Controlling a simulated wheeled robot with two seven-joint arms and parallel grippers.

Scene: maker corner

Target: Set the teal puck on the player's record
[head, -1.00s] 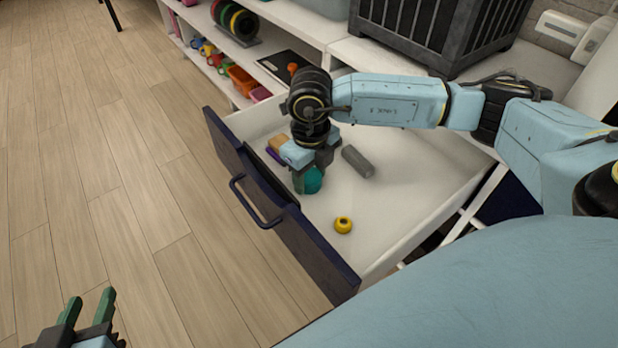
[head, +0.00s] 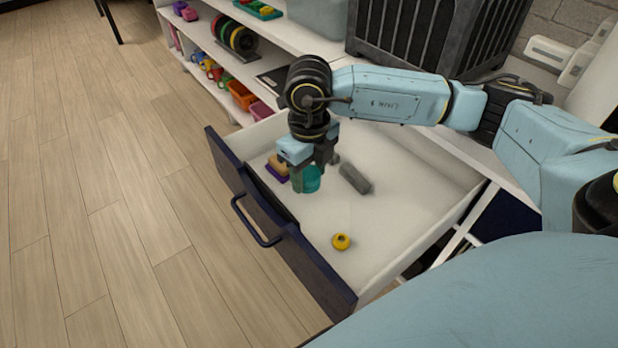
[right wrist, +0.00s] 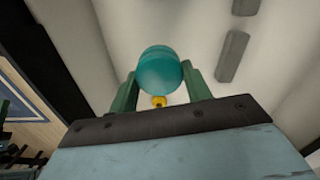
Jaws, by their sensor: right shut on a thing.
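The teal puck (head: 312,179) is held between the fingers of my right gripper (head: 305,176), over the left part of the open drawer. In the right wrist view the puck (right wrist: 160,70) sits between the two green fingertips of the gripper (right wrist: 160,82), which are shut on it. It appears lifted above the drawer floor. My left gripper is out of the head view. The record player and its record are not recognisable in these frames.
The white drawer with a dark blue front (head: 278,228) also holds a grey block (head: 355,178), a yellow ring (head: 341,242) and a purple and tan item (head: 277,168). A dark slatted crate (head: 430,40) stands behind. Shelves with orange bins (head: 240,95) are at upper left.

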